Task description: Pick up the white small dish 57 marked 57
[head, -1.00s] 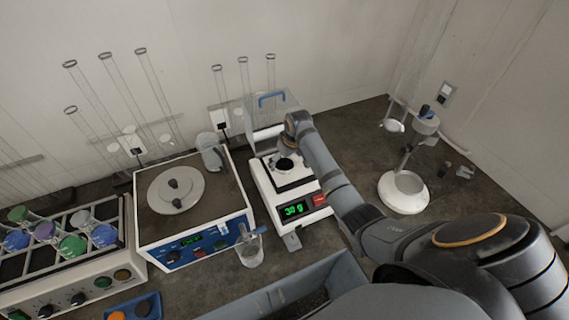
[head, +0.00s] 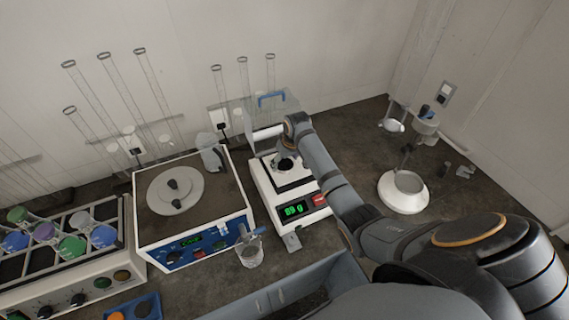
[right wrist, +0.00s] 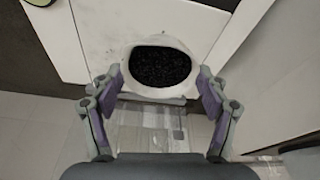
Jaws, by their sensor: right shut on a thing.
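The white small dish (right wrist: 158,93) is round and holds dark granules. In the right wrist view it sits between the fingers of my right gripper (right wrist: 163,86), which is shut on its rim. In the head view the dish (head: 284,165) is on or just above the pan of the balance (head: 290,200), partly hidden by my right gripper and wrist. I cannot tell whether it touches the pan. No 57 mark is readable. My left gripper is not in view.
A glass draft shield with a blue handle (head: 271,96) stands behind the balance. A blue-fronted machine (head: 190,245) and a beaker (head: 250,252) are to the left. A grey bin (head: 320,283) is in front. A white-based stand (head: 403,195) is at the right.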

